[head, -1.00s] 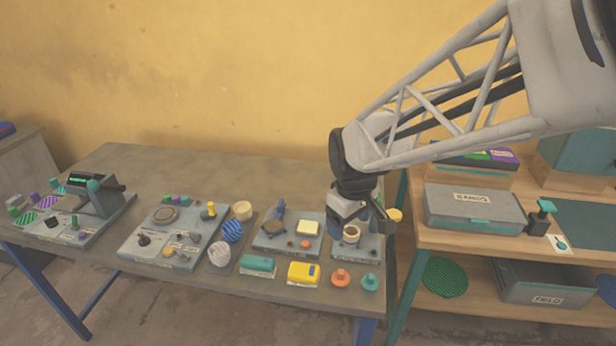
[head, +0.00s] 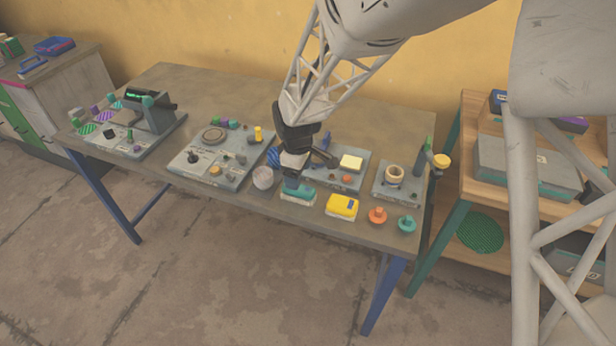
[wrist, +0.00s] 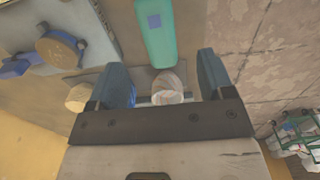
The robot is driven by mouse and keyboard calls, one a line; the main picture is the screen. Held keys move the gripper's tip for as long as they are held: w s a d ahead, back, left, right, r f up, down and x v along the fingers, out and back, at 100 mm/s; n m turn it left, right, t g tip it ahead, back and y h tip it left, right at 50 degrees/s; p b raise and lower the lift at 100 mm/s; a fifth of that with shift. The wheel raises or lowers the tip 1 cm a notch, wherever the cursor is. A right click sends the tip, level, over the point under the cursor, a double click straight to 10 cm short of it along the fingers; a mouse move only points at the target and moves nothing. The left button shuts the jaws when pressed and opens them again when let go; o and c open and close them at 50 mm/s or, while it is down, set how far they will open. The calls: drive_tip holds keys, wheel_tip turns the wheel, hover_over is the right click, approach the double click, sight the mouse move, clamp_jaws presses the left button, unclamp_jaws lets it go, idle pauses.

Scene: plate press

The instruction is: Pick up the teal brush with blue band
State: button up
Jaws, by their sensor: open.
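The teal brush (head: 299,194), a teal block with a pale underside, lies near the table's front edge. In the wrist view the teal brush (wrist: 157,40) shows a small blue square patch and runs beyond the top edge of the picture. My gripper (head: 291,182) is above its left end in the head view and hides part of it.
A yellow brush (head: 342,205) lies right of the teal one, then an orange knob (head: 377,216) and a teal knob (head: 407,224). Grey fixture panels stand behind and to the left. A shelf (head: 449,205) is at the right.

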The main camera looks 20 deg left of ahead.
drive_tip(key=shift+f, duration=0.15)
drive_tip(key=shift+f, duration=1.15)
drive_tip(key=shift+f, duration=0.15)
drive_tip(key=shift+f, duration=2.5)
drive_tip(key=c, duration=1)
drive_tip(key=shift+r, duration=0.15)
drive_tip(key=shift+c, duration=0.2)
drive_tip(key=shift+r, duration=4.9)
